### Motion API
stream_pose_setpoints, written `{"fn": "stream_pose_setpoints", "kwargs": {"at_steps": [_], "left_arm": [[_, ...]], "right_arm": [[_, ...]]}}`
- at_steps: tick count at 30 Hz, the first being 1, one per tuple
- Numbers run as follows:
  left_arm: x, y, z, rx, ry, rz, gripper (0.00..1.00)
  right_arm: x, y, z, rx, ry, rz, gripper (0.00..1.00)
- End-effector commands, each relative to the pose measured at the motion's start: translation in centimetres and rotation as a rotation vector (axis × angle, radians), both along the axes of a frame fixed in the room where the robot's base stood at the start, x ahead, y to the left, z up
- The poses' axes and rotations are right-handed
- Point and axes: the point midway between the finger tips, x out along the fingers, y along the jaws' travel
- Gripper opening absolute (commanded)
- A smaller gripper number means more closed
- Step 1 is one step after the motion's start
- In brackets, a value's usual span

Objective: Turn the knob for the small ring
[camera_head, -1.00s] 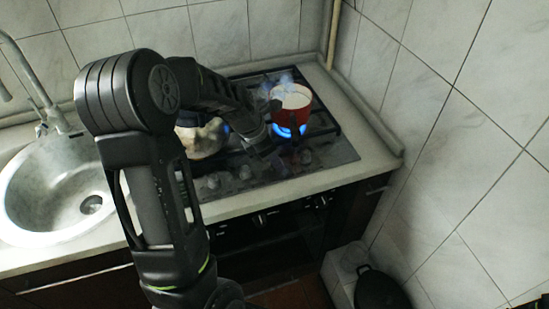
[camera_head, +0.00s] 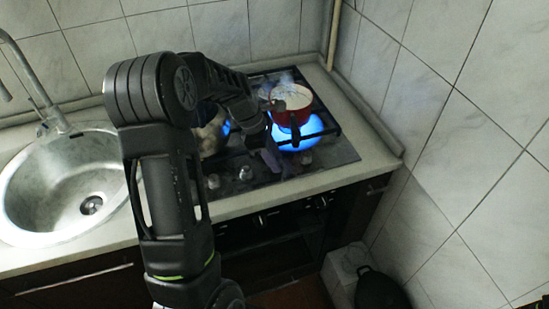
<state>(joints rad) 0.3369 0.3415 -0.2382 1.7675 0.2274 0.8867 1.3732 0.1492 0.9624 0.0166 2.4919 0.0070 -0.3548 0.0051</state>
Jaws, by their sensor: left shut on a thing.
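The hob's front edge carries a row of knobs; one knob (camera_head: 246,173) and another at the left (camera_head: 213,181) show clearly. My left gripper (camera_head: 274,161) is at the right part of the row, shut on a knob that its fingers mostly hide. A red pot (camera_head: 291,107) with pale steaming contents stands on the right ring over a large blue flame (camera_head: 297,133). A pale pot (camera_head: 211,136), partly hidden by my left arm, stands on the left with a blue flame at its side. My right gripper is not in view.
A round sink (camera_head: 60,190) with a tap (camera_head: 40,85) is at the left. A tiled wall (camera_head: 455,130) closes off the right side. A dark object (camera_head: 380,290) and a pale box (camera_head: 347,270) are on the floor at lower right.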

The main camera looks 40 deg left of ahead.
Motion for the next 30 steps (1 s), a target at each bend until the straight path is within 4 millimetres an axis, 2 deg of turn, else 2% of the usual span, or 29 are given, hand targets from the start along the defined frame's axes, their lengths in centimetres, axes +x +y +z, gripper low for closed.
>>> {"fn": "stream_pose_setpoints", "kwargs": {"at_steps": [18,30], "left_arm": [[0.41,0.03,0.05,0.000,0.000,-0.548,0.00],[0.46,0.02,0.04,0.000,-0.001,-0.691,0.00]], "right_arm": [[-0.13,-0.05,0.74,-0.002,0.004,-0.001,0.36],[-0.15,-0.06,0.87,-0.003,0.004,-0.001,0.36]]}}
